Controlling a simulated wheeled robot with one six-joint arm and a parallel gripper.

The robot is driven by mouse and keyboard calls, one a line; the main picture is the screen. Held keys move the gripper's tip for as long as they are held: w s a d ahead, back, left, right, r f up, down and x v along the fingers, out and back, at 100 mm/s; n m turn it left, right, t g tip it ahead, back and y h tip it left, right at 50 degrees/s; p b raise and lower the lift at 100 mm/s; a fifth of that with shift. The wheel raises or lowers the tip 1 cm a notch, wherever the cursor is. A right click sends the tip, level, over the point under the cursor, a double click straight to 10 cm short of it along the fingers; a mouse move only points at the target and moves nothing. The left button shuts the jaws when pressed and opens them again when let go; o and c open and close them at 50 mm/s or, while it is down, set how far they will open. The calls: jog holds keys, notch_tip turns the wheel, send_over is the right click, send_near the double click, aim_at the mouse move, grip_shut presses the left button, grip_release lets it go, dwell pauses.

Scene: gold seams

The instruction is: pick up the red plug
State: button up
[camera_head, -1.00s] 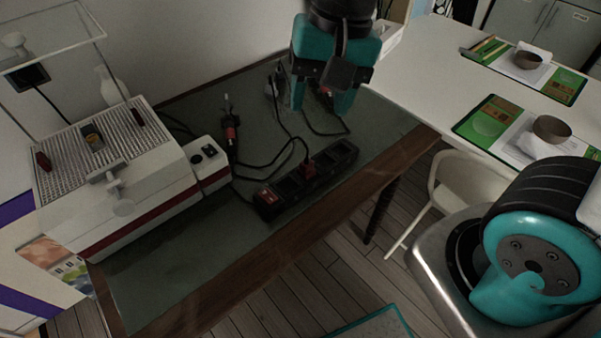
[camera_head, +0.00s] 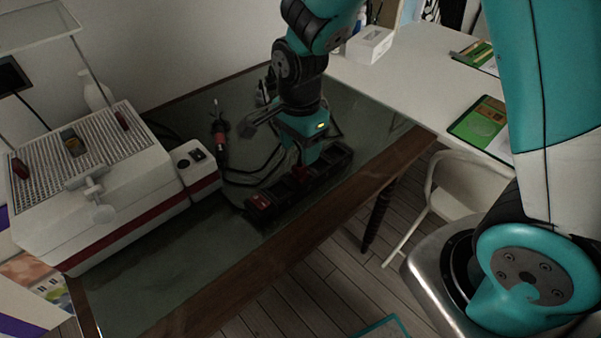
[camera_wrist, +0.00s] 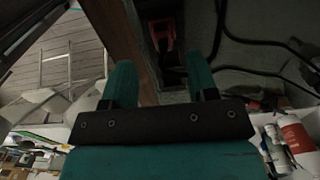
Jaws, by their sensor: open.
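The red plug (camera_head: 302,173) sits in the black power strip (camera_head: 330,163) on the dark glass-topped table, partly hidden by my gripper. My gripper (camera_head: 309,158) is over the strip, very close to the plug in the head view. In the wrist view the red plug (camera_wrist: 163,36) shows in the strip beyond the fingertips, roughly in line with the gap between them. My gripper (camera_wrist: 160,70) is open, one finger on each side, with nothing between. I cannot tell the exact height of the fingertips over the plug.
A red switch (camera_head: 260,201) is at the strip's near end. A white machine (camera_head: 120,185) fills the table's left side. A white chair (camera_head: 440,200) stands to the right.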

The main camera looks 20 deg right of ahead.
jog(key=shift+w+f, duration=0.15)
jog(key=shift+f, duration=1.35)
jog(key=shift+w+f, duration=0.1)
jog(key=shift+f, duration=1.4)
grip_shut()
jog(key=shift+r, duration=0.1)
notch_tip(320, 180, up, 20)
jog(key=p, duration=0.2)
notch_tip(320, 180, up, 5)
jog(key=p, duration=0.5)
send_over(299, 164)
jog(key=shift+b, duration=0.3)
